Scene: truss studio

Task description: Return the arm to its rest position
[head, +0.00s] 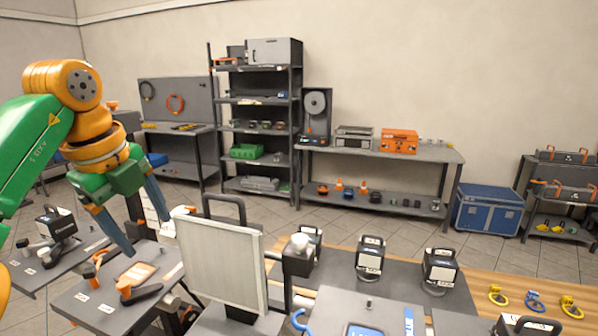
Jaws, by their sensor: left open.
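My left arm comes in from the left, with orange and green links. Its left gripper (149,235) points downward, with its two blue-grey fingers spread apart. Nothing shows between the fingers. The gripper hangs above or in front of a dark work surface (88,316) with orange-handled clamps; I cannot tell its exact height above it. My right gripper is not in view.
An upright pale panel (222,262) with a dark handle stands right of the gripper. Black box-shaped devices (370,257) stand on the table at right. Yellow and blue clips (534,301) lie on wood. Shelving (256,107) and a blue case (488,210) stand behind.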

